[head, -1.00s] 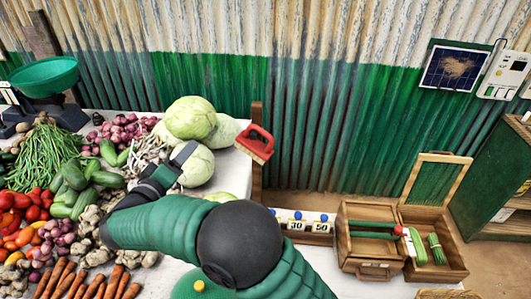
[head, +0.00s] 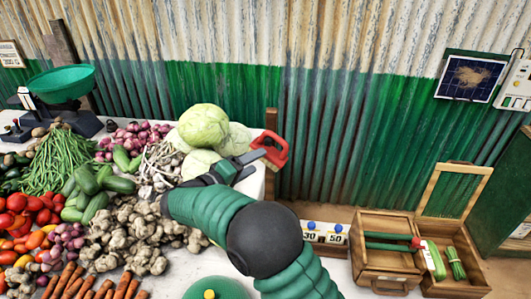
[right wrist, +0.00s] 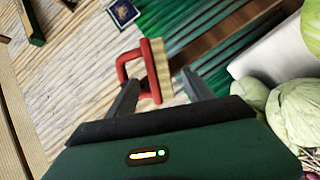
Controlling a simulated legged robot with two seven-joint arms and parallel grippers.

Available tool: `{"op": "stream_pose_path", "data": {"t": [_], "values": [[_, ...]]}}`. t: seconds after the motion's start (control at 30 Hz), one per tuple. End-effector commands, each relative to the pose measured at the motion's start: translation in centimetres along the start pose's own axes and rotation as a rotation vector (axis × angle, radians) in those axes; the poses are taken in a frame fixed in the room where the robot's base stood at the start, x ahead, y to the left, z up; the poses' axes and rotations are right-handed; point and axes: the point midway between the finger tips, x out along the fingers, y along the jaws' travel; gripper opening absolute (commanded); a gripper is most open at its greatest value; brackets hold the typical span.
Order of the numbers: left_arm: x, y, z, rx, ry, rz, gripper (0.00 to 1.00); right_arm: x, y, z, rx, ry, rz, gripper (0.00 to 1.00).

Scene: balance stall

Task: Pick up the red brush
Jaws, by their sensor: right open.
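The red brush (head: 271,147) has a looped red handle and pale bristles. In the head view it shows at the brown post by the far right corner of the table. My right gripper (head: 250,161) is open, with its fingertips close to the brush. In the right wrist view the brush (right wrist: 152,70) appears between the two open fingers of the right gripper (right wrist: 162,80), its handle loop to the left and its bristles to the right. I cannot tell whether the fingers touch it. My left gripper is not in view.
Cabbages (head: 203,125) lie just left of my right gripper, with ginger (head: 135,230) and other vegetables further left. The brown post (head: 271,122) and corrugated wall (head: 350,130) stand behind. An open wooden case (head: 385,283) and price blocks (head: 322,238) are at the right.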

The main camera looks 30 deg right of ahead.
Motion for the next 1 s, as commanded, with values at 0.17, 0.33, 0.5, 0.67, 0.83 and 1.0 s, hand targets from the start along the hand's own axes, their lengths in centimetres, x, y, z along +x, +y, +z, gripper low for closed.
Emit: {"op": "stream_pose_path", "data": {"t": [0.17,0.33,0.5,0.67,0.83,1.0], "values": [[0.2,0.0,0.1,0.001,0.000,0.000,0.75,3.1,0.1,0.2,0.001,-0.004,0.001,0.60],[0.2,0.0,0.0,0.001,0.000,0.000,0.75,3.1,0.1,0.0,-0.001,-0.001,0.003,0.60],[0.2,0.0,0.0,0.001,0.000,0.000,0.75,2.9,0.1,0.0,-0.001,0.000,0.004,0.47],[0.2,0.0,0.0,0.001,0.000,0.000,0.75,3.0,0.1,0.0,0.000,-0.001,0.003,0.26],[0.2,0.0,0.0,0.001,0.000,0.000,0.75,3.1,0.0,0.1,-0.001,-0.001,0.001,0.04],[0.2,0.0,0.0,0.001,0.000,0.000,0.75,3.2,0.0,0.1,-0.001,-0.003,0.003,0.00]]}}
